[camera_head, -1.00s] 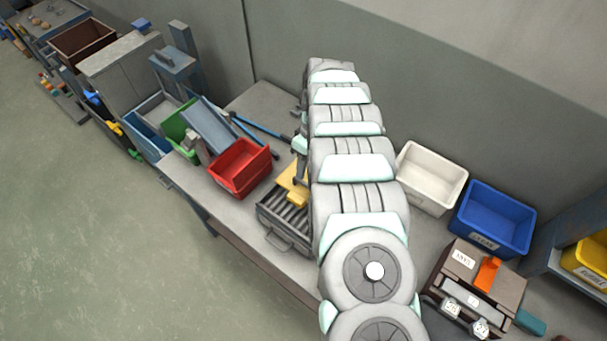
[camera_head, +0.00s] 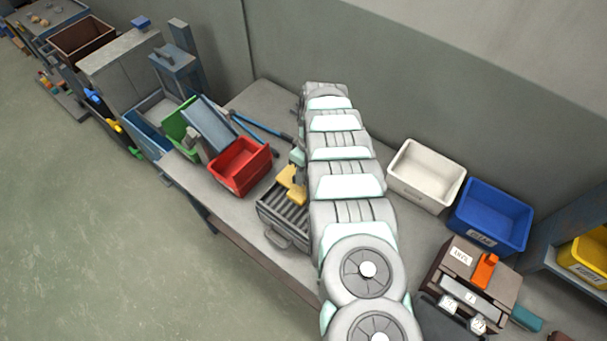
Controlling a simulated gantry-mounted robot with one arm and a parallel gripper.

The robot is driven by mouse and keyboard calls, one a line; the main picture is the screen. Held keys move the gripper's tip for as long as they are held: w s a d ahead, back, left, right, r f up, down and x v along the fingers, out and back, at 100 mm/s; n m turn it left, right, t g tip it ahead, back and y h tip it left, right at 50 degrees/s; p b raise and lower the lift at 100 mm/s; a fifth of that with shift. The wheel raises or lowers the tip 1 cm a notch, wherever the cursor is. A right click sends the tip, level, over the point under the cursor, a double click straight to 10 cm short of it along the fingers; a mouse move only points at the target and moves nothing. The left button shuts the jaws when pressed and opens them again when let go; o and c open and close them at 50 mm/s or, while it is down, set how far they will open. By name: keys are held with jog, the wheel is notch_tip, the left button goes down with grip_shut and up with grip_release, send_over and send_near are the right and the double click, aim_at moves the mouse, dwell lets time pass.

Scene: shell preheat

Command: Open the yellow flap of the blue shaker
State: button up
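A blue-sided machine (camera_head: 147,133) with a sloping blue panel and a green part stands at the left end of the bench. It may be the blue shaker, but I cannot tell for sure. A small yellow piece (camera_head: 116,127) shows at the front of the grey cabinet left of it; I cannot tell whether it is the flap. Another yellow piece (camera_head: 291,184) sits over a dark slotted tray mid-bench. My gripper (camera_head: 298,170) is right beside that piece, partly hidden by my arm. Its fingers are too small to read, and contact is unclear.
A red bin (camera_head: 239,166) stands between the blue-sided machine and the slotted tray (camera_head: 282,218). Blue rods (camera_head: 262,127) lie behind it. White (camera_head: 427,174) and blue (camera_head: 490,216) bins stand at right, near a brown box (camera_head: 478,276). The floor at left is clear.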

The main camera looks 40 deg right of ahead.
grip_shut()
dwell(1.0)
